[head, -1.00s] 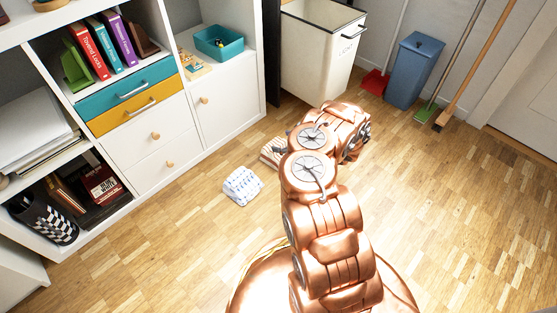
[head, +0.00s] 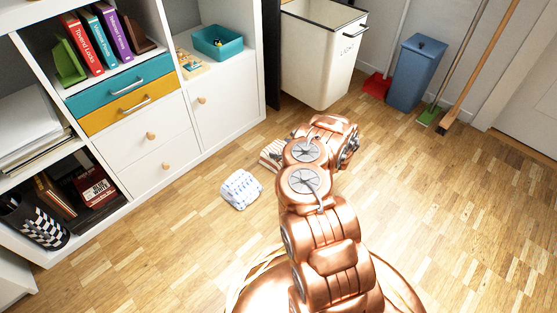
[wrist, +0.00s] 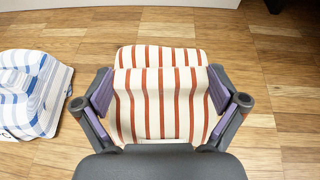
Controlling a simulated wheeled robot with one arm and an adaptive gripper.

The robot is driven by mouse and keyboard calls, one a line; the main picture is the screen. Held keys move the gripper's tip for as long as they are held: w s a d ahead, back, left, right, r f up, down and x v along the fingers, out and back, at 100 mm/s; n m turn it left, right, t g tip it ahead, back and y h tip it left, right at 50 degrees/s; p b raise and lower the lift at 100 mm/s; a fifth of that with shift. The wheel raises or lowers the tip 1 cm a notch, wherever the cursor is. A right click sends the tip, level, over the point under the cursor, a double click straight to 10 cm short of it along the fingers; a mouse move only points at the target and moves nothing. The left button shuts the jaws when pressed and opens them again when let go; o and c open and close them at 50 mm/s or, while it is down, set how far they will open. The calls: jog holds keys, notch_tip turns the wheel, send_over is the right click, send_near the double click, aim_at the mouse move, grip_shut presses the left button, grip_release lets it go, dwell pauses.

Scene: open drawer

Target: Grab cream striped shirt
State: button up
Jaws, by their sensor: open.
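The cream shirt with rust-red stripes (wrist: 160,92) lies folded on the wood floor. In the wrist view it sits between the two fingers of my gripper (wrist: 161,100), one finger on each side. The fingers are spread open, and I cannot tell whether they touch the cloth. In the head view only the left part of the striped shirt (head: 270,154) shows, as my arm covers the rest and hides my gripper.
A white and blue patterned cloth (head: 241,189) lies on the floor to the left. A white shelf unit with drawers (head: 150,135) stands at left, and a cream laundry bin (head: 318,60) behind. A blue bin (head: 415,75) and brooms stand further right. The floor at right is clear.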

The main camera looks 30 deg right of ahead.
jog(key=shift+w+a+f, duration=0.15)
jog(key=shift+w+f, duration=0.05)
jog(key=shift+w, duration=0.2)
jog(key=shift+c, duration=0.3)
jog(key=c, duration=1.8)
jog(key=shift+o, duration=0.2)
